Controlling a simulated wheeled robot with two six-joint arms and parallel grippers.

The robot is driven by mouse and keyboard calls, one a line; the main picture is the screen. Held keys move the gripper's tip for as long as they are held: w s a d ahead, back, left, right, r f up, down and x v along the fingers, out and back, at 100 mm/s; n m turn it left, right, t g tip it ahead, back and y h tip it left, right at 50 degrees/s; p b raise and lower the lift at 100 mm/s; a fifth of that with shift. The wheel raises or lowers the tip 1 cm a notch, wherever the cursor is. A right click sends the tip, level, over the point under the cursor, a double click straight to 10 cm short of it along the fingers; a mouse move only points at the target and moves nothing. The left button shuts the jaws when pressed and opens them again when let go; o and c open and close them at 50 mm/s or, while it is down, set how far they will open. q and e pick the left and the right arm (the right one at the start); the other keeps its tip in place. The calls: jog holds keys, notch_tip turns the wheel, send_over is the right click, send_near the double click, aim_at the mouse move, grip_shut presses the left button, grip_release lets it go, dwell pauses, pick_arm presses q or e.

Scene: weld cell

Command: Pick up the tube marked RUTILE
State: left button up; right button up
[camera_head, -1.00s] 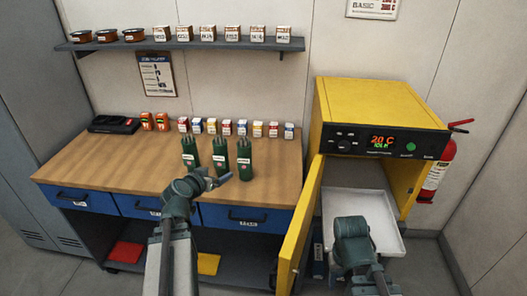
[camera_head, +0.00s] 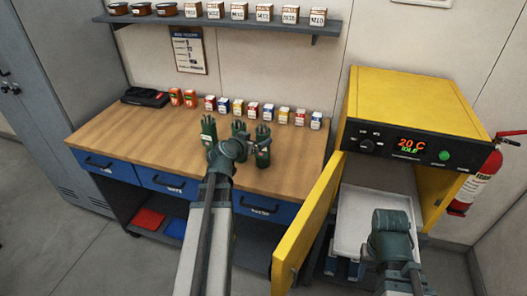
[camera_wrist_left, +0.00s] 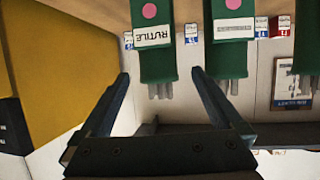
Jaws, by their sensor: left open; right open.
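The green tube marked RUTILE (camera_wrist_left: 152,40) is in the left wrist view, with its label readable upside down and grey rods sticking out of its end. In the head view it appears to be the rightmost green tube (camera_head: 263,147) on the bench. My left gripper (camera_head: 247,150) is beside it in the head view. In the left wrist view my open left gripper (camera_wrist_left: 158,73) has its fingers apart at the rod end of the RUTILE tube. Another green tube (camera_wrist_left: 230,45) stands beside it. My right gripper (camera_head: 391,226) is in front of the oven, its fingertips hidden.
A third green tube (camera_head: 208,131) stands further left on the wooden bench (camera_head: 130,127). Several small boxes (camera_head: 253,109) line the back. The yellow oven (camera_head: 415,105) stands at right, its door (camera_head: 305,230) open and a tray (camera_head: 360,232) inside. A shelf (camera_head: 220,22) hangs above.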

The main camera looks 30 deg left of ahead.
aim_at(259, 137)
pick_arm(q)
jog(key=b+x, duration=0.1)
jog(key=x, duration=0.3)
jog(key=b+x, duration=0.1)
jog(key=x, duration=0.1)
jog(key=b+x, duration=0.1)
jog(key=x, duration=0.1)
jog(key=shift+d+f, duration=0.1)
jog(key=shift+f, duration=0.25)
jog(key=shift+w, duration=0.45)
jog(key=shift+c, duration=0.2)
grip_shut()
